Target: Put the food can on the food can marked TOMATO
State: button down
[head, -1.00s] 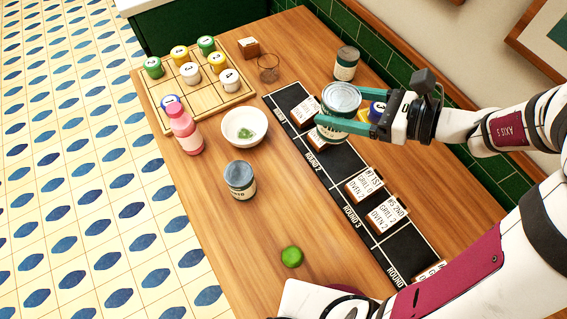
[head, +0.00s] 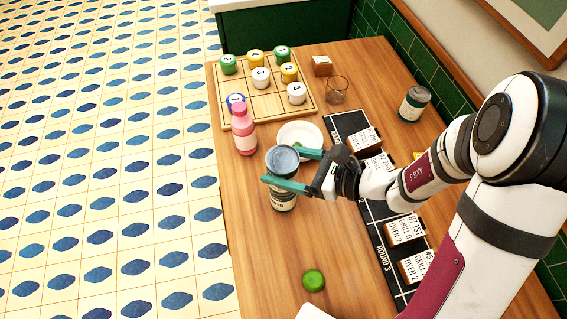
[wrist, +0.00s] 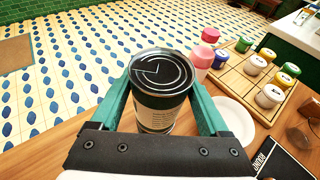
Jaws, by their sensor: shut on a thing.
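My gripper (head: 281,166) is shut on a food can (head: 283,157) with a grey metal lid and a pale and dark label. The held can looks upright in the wrist view (wrist: 160,95), between the two green fingers. Directly below it in the head view is a second food can (head: 283,200), standing on the table, its label too small to read surely. The held can hides the lower can's top, so I cannot tell if the two touch. A third food can (head: 413,104) stands apart at the back right; its marking is not legible.
A wooden board (head: 237,90) with several coloured jars is at the back left. A black mat (head: 345,124) with ticket blocks lies right. A green lid-like object (head: 313,280) lies in front.

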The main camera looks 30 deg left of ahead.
jog(key=shift+f, duration=0.25)
grip_release()
jog(key=shift+f, duration=0.15)
